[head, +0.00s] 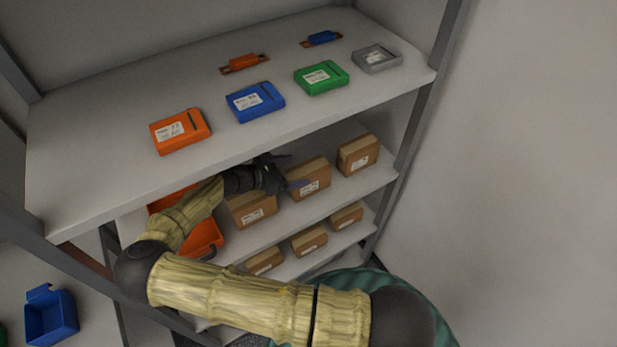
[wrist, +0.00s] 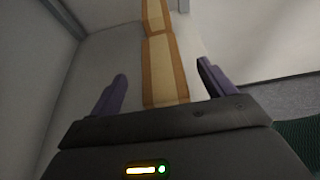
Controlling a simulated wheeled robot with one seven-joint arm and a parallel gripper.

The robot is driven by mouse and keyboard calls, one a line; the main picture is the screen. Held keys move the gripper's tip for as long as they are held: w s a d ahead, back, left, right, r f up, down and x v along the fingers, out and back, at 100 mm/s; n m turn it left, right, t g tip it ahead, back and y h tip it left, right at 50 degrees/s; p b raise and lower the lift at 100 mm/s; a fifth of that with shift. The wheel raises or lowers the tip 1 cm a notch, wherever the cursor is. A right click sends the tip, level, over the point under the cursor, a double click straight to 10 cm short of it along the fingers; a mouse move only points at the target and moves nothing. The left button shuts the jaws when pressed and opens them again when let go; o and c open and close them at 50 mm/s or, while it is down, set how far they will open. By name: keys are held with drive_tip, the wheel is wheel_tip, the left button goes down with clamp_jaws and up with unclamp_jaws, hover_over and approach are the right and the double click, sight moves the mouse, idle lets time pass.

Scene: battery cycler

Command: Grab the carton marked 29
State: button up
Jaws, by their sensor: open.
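Brown cartons with white labels stand on the middle shelf: a left carton (head: 252,210), a middle carton (head: 311,182) and a right carton (head: 358,154). The labels are too small to read, so I cannot tell which is marked 29. My gripper (head: 290,171) is open at the middle carton's upper left, below the top shelf. In the wrist view my gripper (wrist: 162,85) has its purple fingers apart, with a carton (wrist: 165,72) in line between them and clear of both. Another carton (wrist: 153,16) stands beyond it. No carton label shows in the wrist view.
The top shelf (head: 100,170) overhangs my forearm and holds orange, blue, green and grey boxes. An orange bin (head: 205,238) sits left of the cartons, partly behind my arm. Smaller cartons (head: 309,241) stand on the lower shelf. A rack post (head: 408,135) stands at right.

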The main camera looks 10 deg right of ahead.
sight(314, 166)
drive_tip(key=p+x, duration=0.2)
drive_tip(key=x, duration=0.3)
drive_tip(key=shift+w+d, duration=0.1)
drive_tip(key=shift+d, duration=0.1)
drive_tip(key=shift+d+f, duration=0.2)
clamp_jaws()
idle(0.4)
drive_tip(key=shift+w+a+r, duration=0.1)
drive_tip(key=shift+r, duration=0.1)
